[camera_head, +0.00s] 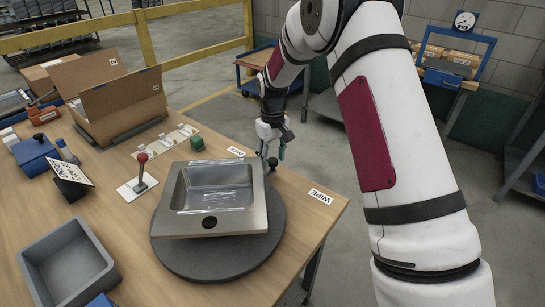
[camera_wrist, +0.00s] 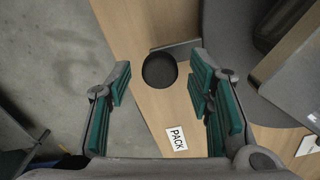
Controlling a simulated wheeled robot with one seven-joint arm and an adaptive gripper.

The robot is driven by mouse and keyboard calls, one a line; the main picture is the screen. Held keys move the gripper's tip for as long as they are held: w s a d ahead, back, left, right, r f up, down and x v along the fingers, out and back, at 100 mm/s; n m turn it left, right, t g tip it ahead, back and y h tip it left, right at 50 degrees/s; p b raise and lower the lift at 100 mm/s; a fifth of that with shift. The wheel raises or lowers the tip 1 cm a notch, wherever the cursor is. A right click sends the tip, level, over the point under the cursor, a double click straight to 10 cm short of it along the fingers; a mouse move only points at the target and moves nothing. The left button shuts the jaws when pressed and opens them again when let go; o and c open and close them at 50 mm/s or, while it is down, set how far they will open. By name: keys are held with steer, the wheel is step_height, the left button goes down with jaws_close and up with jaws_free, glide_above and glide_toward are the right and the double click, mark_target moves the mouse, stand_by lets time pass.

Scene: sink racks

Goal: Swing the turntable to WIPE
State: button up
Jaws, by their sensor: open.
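The turntable (camera_head: 222,260) is a dark grey disc on the wooden table, with a steel sink (camera_head: 255,205) lying on it. The turntable also shows in the wrist view (camera_wrist: 225,35). A black round knob (camera_wrist: 160,69) stands on a short grey bar at its rim, near the PACK label (camera_wrist: 177,138). The WIPE label (camera_head: 318,195) lies nearer the table's right corner. My gripper (camera_head: 273,150) is open, pointing down by the knob at the far table edge. In the wrist view the knob appears between the teal fingers (camera_wrist: 160,85); contact cannot be told.
A grey bin (camera_head: 65,262) and an open cardboard box (camera_head: 125,100) are farther left.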

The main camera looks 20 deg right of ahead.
steer(key=shift+c, duration=0.4)
jaws_close()
steer(key=shift+s+d+r+m+p, duration=0.1)
steer(key=shift+s+d+m+p, duration=0.25)
steer(key=shift+s, duration=0.3)
steer(key=s+d+m+p, duration=0.1)
steer(key=s+m, duration=0.1)
steer(key=s, duration=0.1)
steer(key=s+d+m+p, duration=0.1)
steer(key=s+m+p, duration=0.1)
steer(key=s, duration=0.2)
steer(key=s+d+m+p, duration=0.1)
steer(key=s+m+p, duration=0.1)
steer(key=s, duration=0.2)
steer(key=shift+s+d, duration=0.2)
steer(key=shift+s, duration=0.05)
steer(key=shift+s+a+m+p, duration=0.15)
steer(key=shift+s+m+p, duration=0.85)
steer(key=shift+s, duration=1.15)
steer(key=shift+o, duration=0.4)
jaws_free()
